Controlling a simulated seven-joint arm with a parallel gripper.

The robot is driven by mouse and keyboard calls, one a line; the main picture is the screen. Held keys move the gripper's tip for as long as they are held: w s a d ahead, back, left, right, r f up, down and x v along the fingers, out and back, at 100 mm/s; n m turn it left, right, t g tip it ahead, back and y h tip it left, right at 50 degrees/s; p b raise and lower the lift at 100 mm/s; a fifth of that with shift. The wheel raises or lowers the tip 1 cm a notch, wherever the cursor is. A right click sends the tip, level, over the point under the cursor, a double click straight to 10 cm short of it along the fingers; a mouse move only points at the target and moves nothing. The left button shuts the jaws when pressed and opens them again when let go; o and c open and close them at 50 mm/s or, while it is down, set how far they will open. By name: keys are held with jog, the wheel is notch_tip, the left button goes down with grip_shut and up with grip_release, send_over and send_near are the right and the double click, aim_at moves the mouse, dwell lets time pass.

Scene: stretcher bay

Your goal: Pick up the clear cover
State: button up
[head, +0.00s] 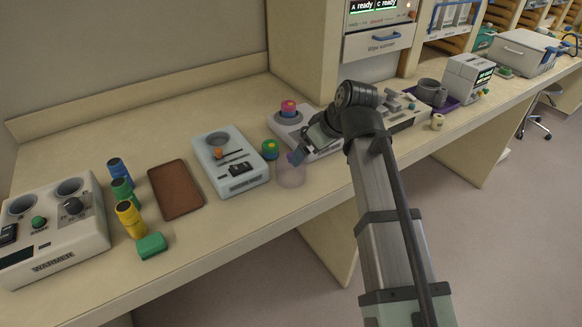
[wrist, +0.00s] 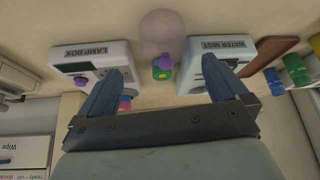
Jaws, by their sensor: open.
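The clear cover (head: 291,175) is a see-through, faintly pinkish cylinder with a purple knob on top. It stands on the bench near its front edge, between two devices. In the wrist view the clear cover (wrist: 163,32) shows beyond the fingertips, its purple knob between them in the picture. My gripper (head: 303,154) is close to the knob in the head view, and partly hidden by my wrist. In the wrist view my gripper (wrist: 163,68) is open, with its blue fingers wide apart and nothing between them. I cannot tell the exact height gap to the knob.
A green piece with a yellow top (head: 270,149) stands just behind the cover. The WATER MIST device (head: 245,180) is to its left and the LAMP BOX (wrist: 80,62) to its right. A brown tray (head: 175,189) lies farther left. The bench's front edge is close.

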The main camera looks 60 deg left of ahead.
aim_at(291, 168)
jog(key=x, duration=1.3)
jog(key=shift+s+a+f, duration=0.1)
jog(key=shift+s+a, duration=0.15)
jog(key=shift+a, duration=0.2)
jog(key=c, duration=0.7)
